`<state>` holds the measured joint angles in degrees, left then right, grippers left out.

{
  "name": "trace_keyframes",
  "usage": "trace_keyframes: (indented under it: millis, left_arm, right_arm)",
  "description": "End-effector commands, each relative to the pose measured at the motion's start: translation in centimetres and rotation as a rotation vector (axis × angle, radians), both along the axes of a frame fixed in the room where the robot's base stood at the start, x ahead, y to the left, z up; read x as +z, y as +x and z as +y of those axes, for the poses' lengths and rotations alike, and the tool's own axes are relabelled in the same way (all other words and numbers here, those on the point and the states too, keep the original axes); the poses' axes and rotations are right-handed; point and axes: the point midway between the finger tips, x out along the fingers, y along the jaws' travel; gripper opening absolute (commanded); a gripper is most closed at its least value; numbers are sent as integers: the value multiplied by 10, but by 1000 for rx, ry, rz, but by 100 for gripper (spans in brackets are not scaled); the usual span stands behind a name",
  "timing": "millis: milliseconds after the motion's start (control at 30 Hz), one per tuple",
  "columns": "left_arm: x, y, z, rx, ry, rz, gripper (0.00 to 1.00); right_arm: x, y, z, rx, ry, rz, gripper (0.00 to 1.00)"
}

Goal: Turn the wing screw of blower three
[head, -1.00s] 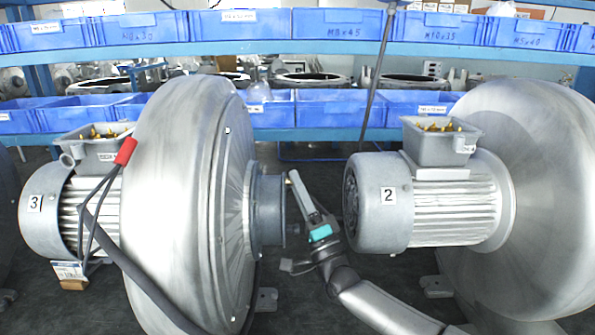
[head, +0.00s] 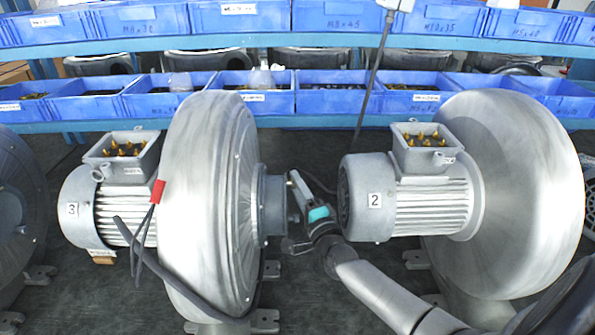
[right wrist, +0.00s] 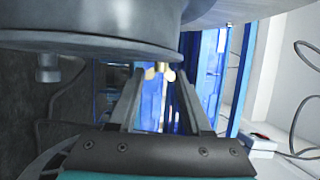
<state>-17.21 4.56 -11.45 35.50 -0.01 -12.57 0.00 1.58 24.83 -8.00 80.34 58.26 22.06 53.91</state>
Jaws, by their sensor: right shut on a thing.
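Blower three (head: 205,200) is the grey metal blower at left, with a "3" label on its motor (head: 75,215). Its short round outlet (head: 272,205) points right. My right gripper (head: 292,178) is at the outlet's right face, its fingers pointing up and left. In the right wrist view, a small brass-coloured piece (right wrist: 160,68), seemingly the wing screw, shows between the fingertips, just under the rim of the grey outlet (right wrist: 95,35). The gripper is shut on it. The screw's wings are too small and hidden to make out. My left gripper is not in view.
Blower two (head: 500,200) stands close on the right, its motor (head: 375,200) just beyond my right gripper. A loose dark cable (head: 150,260) with a red end hangs at blower three. Blue bins (head: 340,95) line the rack behind. Dark floor lies between the blowers.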

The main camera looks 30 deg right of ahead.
Motion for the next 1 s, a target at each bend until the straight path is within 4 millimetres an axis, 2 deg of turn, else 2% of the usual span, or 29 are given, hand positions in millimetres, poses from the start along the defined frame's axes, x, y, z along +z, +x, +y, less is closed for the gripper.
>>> trace_keyframes:
  millis: [33,100,400,633,1000]
  left_arm:
    - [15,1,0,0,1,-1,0]
    - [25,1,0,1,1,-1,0]
    - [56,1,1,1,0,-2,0]
    - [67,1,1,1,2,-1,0]
    - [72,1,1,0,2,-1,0]
  right_arm:
    - [6,-1,0,-2,19,26,0]
    - [7,-1,0,-2,40,61,0]
    - [7,0,1,-2,140,209,0]
    - [8,0,1,-4,212,323,0]
    - [10,2,0,-2,326,519,0]
